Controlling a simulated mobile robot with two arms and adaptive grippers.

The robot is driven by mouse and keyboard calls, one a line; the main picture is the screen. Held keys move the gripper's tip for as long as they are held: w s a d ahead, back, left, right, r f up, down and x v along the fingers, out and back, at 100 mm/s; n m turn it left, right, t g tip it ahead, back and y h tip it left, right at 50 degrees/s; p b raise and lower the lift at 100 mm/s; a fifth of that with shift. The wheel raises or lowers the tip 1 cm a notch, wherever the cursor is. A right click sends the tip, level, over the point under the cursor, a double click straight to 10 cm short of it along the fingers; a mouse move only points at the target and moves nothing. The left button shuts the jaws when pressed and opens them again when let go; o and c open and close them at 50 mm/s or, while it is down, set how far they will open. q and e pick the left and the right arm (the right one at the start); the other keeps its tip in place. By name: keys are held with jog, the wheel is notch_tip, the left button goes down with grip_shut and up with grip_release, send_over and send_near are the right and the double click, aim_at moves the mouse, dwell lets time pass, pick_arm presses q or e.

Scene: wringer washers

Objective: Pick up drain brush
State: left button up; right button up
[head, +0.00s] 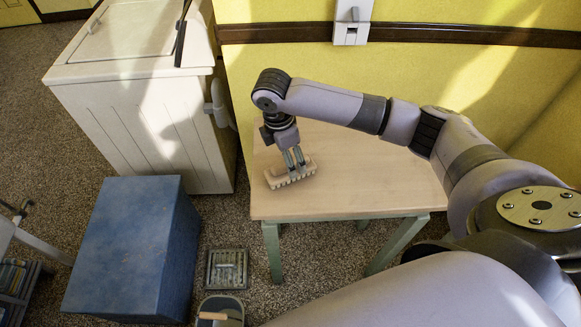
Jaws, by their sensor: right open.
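The drain brush (278,183) is a pale block with short teeth-like bristles along its front edge. It lies on the left part of the light wooden table (350,185). My right gripper (294,164) points down right over the brush, its open fingers at the brush's upper side. I cannot tell whether the fingers touch the brush or straddle it. The gripper hides part of the brush's back. My left gripper is not in view.
A white cabinet-like washer (150,125) stands left of the table. A blue box (135,245) is in front of it. A metal floor grate (227,269) and a dark bucket (222,308) are below. The table's right part is clear. A yellow wall (480,90) stands behind.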

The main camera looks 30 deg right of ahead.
jog(key=shift+w+d+f+p, duration=0.15)
jog(key=shift+f+p, duration=0.3)
jog(key=shift+f, duration=1.1)
jog(key=shift+w+d+f+p, duration=0.15)
jog(key=shift+f+p, duration=0.25)
jog(key=shift+f, duration=1.1)
jog(key=shift+s, duration=0.1)
jog(key=shift+c, duration=0.2)
jog(key=c, duration=1.4)
jog(key=shift+r+b, duration=1)
jog(key=shift+r, duration=9.05)
jog(key=shift+c, duration=0.2)
